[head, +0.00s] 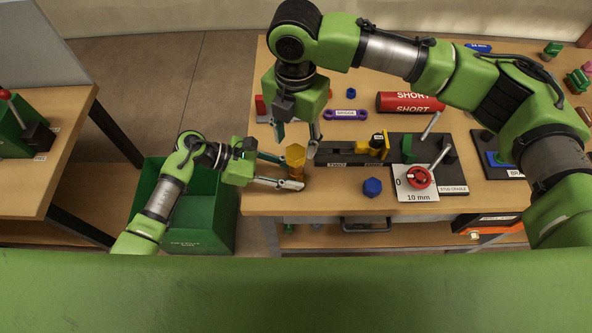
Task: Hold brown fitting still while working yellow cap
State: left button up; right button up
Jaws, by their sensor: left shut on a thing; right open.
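A yellow hexagonal cap (296,154) sits on top of the brown fitting (297,173), near the left front edge of the wooden table. The two look upright and in line; the joint between them is too small to read. My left gripper (293,173) comes in from the left, low, and is shut on the brown fitting, one finger on its far side and one on its near side. My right gripper (298,138) points down just above and behind the yellow cap. Its fingers are apart, with nothing visible between them.
Right of the fitting are a black stand with a yellow block (375,146), a blue hex piece (372,187) and a plate with a red dial (418,177). Behind lie a purple link (345,114) and a red cylinder (408,102). A green bin (200,215) stands left, below the table edge.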

aim_at(296, 169)
jog(key=shift+f, duration=0.2)
jog(key=shift+f, duration=1.3)
